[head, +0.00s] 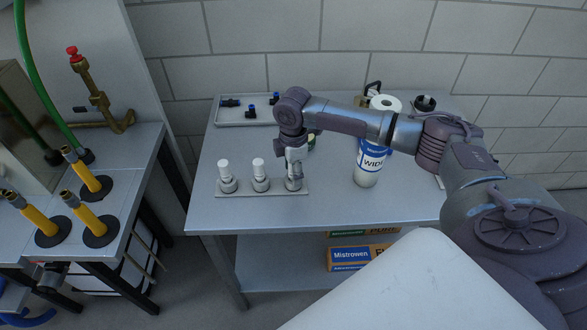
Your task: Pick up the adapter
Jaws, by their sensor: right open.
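A flat grey rack (239,190) lies near the table's front left. Two pieces with grey bases and white tops, a left one (226,176) and a middle one (260,175), stand upright on it. A third grey base (293,185) is at the rack's right end. My right gripper (294,168) points down right over this third base, its jaws open; what is between the fingers is too small to tell. Small black and blue fittings (251,111) lie in a shallow tray (226,118) at the back left. I cannot tell which piece is the adapter. My left gripper is out of view.
A white bottle with a blue label (367,172) stands right of the gripper, partly behind my right arm. A white roll (385,103) and a dark-topped item (424,103) are at the back. Boxes (350,258) sit on the lower shelf.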

